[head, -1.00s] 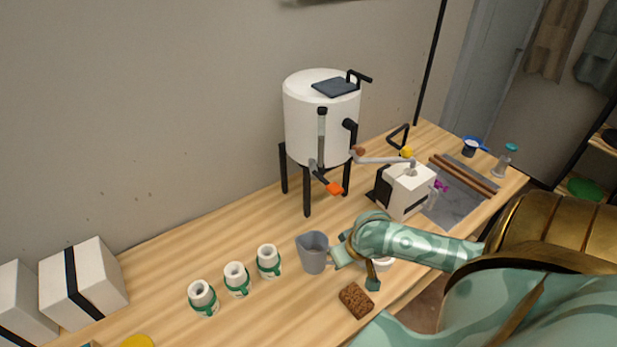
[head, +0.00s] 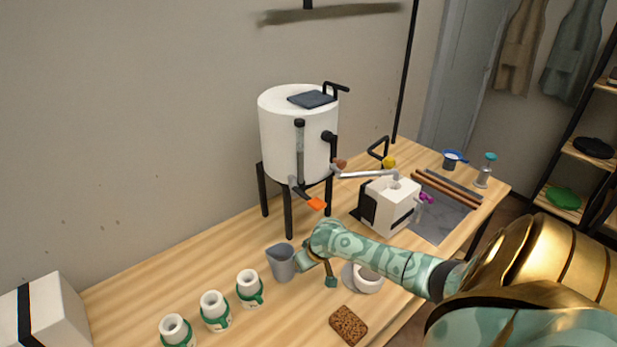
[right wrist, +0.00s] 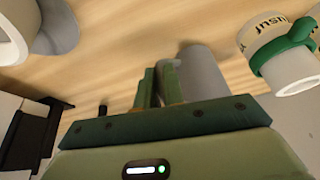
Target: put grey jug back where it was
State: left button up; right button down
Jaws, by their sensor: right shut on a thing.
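The grey jug (head: 282,262) is upright at the middle of the wooden table, right of the row of white bottles. My right gripper (head: 305,262) reaches it from the right and is shut on it, on its handle side; the grip itself is small and partly hidden. In the right wrist view the jug (right wrist: 205,73) shows just beyond the finger pair (right wrist: 159,86). I cannot tell whether the jug's base touches the table. My left gripper is not in view.
White bottles with green bands (head: 250,289) stand close left of the jug. A brown sponge (head: 348,325) lies at the front edge; a white round dish (head: 368,278) is right of the gripper. A white tank (head: 295,135) on black legs stands behind, a white machine (head: 390,203) right.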

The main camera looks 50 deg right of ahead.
jog(key=shift+f, duration=0.7)
jog(key=c, duration=1.5)
grip_release()
jog(key=shift+f, duration=0.1)
jog(key=p+v, duration=0.5)
jog(key=v, duration=0.7)
jog(key=shift+s, duration=0.1)
